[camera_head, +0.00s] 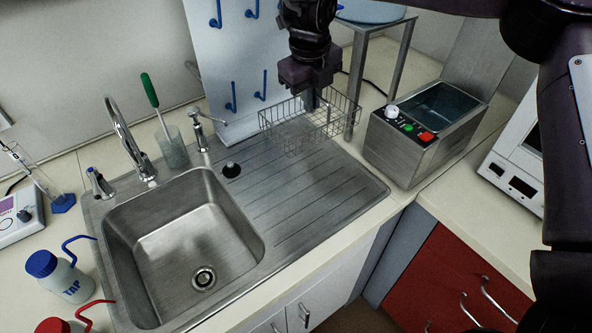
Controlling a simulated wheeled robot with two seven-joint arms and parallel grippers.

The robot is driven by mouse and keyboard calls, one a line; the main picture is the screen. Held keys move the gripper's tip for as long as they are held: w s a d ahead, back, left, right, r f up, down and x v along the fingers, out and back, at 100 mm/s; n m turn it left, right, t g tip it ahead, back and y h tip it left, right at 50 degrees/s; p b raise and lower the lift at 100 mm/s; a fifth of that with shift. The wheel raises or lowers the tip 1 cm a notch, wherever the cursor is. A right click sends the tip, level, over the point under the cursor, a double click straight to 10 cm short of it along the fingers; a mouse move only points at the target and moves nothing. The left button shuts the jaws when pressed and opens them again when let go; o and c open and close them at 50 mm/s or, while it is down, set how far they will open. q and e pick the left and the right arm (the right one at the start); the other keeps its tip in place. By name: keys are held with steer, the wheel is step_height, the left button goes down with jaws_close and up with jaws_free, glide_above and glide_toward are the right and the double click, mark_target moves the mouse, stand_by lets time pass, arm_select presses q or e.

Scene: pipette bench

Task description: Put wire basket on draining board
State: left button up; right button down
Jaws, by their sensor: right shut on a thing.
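The wire basket (343,120) is a shallow grey mesh basket at the top middle of the head view. The fingertips are partly hidden by the wires. The basket appears over the far right end of the ribbed steel draining board (310,190); I cannot tell whether it touches the board. The draining board's ribbed surface in front of the basket is bare. My left gripper is not in view.
The sink basin (185,245) with its tap (128,140) is left of the board. A steel water bath (425,130) stands close to the basket's right. A white peg panel (235,60) rises behind. Wash bottles (62,275) stand at the lower left.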

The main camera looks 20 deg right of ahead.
mark_target(311, 126)
step_height(311, 126, down, 8)
steer(key=shift+s+f, duration=0.1)
step_height(311, 126, down, 12)
steer(key=shift+r+p, duration=0.15)
steer(key=shift+p, duration=1.1)
steer(key=c, duration=2)
jaws_free()
steer(key=o, duration=0.4)
